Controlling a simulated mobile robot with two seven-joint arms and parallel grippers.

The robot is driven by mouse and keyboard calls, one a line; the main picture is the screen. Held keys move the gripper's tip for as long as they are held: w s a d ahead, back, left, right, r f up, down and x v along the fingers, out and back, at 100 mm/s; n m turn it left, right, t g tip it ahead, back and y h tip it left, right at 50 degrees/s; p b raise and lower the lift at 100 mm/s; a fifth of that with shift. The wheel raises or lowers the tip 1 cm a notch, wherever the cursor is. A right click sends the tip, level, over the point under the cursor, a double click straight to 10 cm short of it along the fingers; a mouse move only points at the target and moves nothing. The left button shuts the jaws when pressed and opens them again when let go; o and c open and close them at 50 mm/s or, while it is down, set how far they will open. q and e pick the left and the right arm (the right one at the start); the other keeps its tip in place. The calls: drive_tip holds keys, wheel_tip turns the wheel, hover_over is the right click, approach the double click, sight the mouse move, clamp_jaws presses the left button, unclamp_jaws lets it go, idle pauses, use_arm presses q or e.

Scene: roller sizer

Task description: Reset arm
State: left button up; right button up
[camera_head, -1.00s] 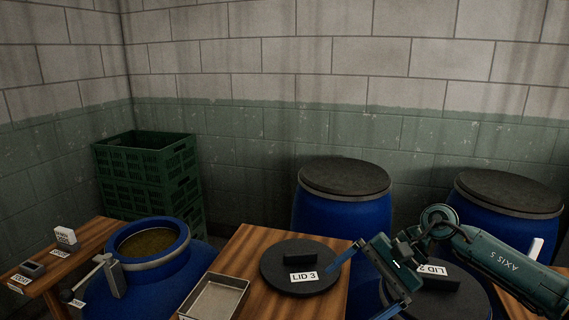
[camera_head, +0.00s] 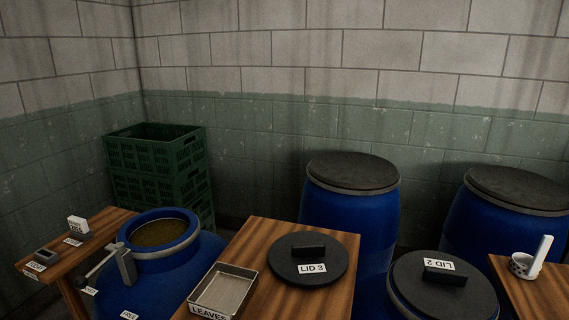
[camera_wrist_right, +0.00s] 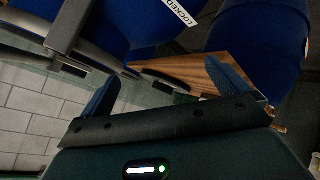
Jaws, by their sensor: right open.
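My right gripper (camera_wrist_right: 162,72) shows only in the right wrist view. Its two blue fingers are wide apart with nothing between them. A small green light glows on its dark body. Past the fingers are blue barrels, a wooden table edge (camera_wrist_right: 205,75) and the block wall. Neither arm shows in the head view. My left gripper is in no view.
In the head view, lid 3 (camera_head: 308,277) and a metal leaves tray (camera_head: 224,290) are on the middle table. Lid 2 (camera_head: 440,290) sits on a barrel. An open blue barrel (camera_head: 190,255), green crates (camera_head: 150,155) and a white cup (camera_head: 522,266) also show.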

drive_tip(key=s+d+f+m+g, duration=0.1)
drive_tip(key=s+f+m+g, duration=0.2)
drive_tip(key=s, duration=0.5)
drive_tip(key=s+f+m+g, duration=0.3)
drive_tip(key=s+g, duration=0.1)
drive_tip(key=s, duration=0.3)
use_arm(q)
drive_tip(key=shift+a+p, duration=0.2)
drive_tip(key=shift+p, duration=0.25)
use_arm(e)
drive_tip(key=w+a+f+n+t+y, duration=0.1)
drive_tip(key=w+a+f+t+y, duration=0.2)
drive_tip(key=w+a+f+t, duration=0.2)
drive_tip(key=shift+w+a+t+y, duration=0.3)
drive_tip(key=shift+w+a+t, duration=0.4)
drive_tip(key=shift+t, duration=0.5)
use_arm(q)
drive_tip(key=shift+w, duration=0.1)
use_arm(e)
drive_tip(key=shift+f, duration=0.15)
